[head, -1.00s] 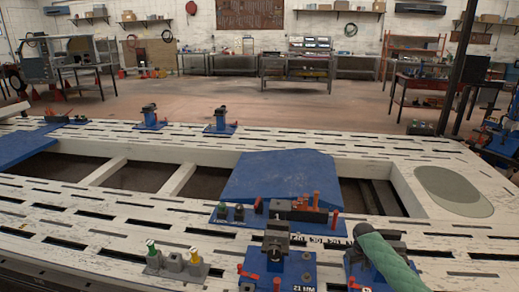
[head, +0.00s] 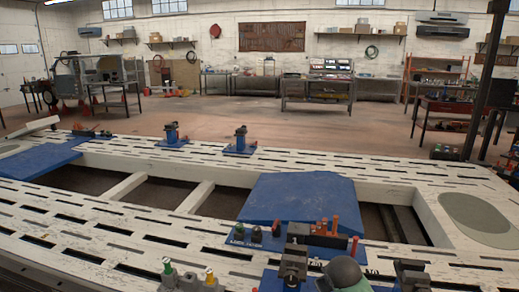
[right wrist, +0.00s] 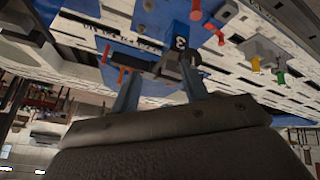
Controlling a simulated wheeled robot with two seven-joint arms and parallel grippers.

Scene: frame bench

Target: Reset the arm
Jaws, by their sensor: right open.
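My right gripper (right wrist: 160,68) is in the right wrist view, with its two grey-blue fingers apart and nothing visible held between them. Beyond the fingers are blue fixture plates with red and orange handles and a dark block (right wrist: 130,62). I cannot tell whether the fingers touch any of these. In the head view a rounded grey-green piece at the bottom edge may be part of my right arm; the right gripper's fingers cannot be made out there. My left gripper is in neither view.
A slotted white frame bench (head: 110,240) fills the foreground, with large openings. A blue ramp-like plate (head: 300,200) lies across it. A dark clamp (head: 293,262) stands at the front, and two blue-based clamps stand at the back.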

